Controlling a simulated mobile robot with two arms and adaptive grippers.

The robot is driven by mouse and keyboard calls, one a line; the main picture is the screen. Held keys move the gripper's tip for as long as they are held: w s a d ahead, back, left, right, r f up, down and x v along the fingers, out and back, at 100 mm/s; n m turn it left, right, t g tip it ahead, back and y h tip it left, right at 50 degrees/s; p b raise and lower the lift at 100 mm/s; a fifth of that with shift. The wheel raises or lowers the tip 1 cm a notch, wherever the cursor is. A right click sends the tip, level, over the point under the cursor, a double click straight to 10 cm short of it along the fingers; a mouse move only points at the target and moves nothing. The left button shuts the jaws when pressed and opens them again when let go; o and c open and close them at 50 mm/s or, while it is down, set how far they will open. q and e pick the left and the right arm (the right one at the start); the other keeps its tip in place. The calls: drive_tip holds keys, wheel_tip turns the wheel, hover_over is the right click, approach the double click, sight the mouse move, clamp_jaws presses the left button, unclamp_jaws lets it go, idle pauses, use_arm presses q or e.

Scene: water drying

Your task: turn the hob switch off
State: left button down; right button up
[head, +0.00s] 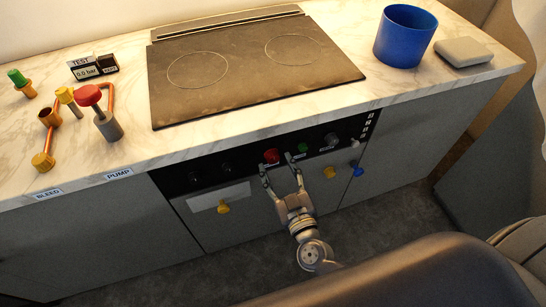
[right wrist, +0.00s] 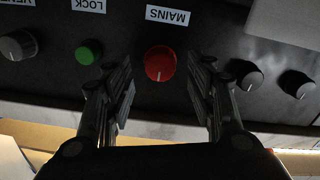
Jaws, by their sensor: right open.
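The control panel (head: 240,165) is a black strip on the counter front below the hob (head: 250,65). A red knob (head: 271,156) sits on it. In the right wrist view the red knob (right wrist: 160,63) is under an upside-down MAINS label (right wrist: 168,16) and has a pale mark at its lower edge. My right gripper (head: 277,163) is open at the panel. In the right wrist view its fingers (right wrist: 163,85) stand on either side of the red knob, apart from it. No control is legibly labelled as the hob switch. My left gripper is out of view.
A green button (right wrist: 89,52) labelled LOCK and a grey knob (right wrist: 18,45) are left of the gripper in the wrist view; two black knobs (right wrist: 250,78) are right. Yellow knobs (head: 223,207) sit below the panel. A blue pot (head: 405,36) and pump parts (head: 105,115) stand on the counter.

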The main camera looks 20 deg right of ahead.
sight(274, 160)
drive_tip(key=shift+w, duration=2.1)
drive_tip(key=c, duration=1.1)
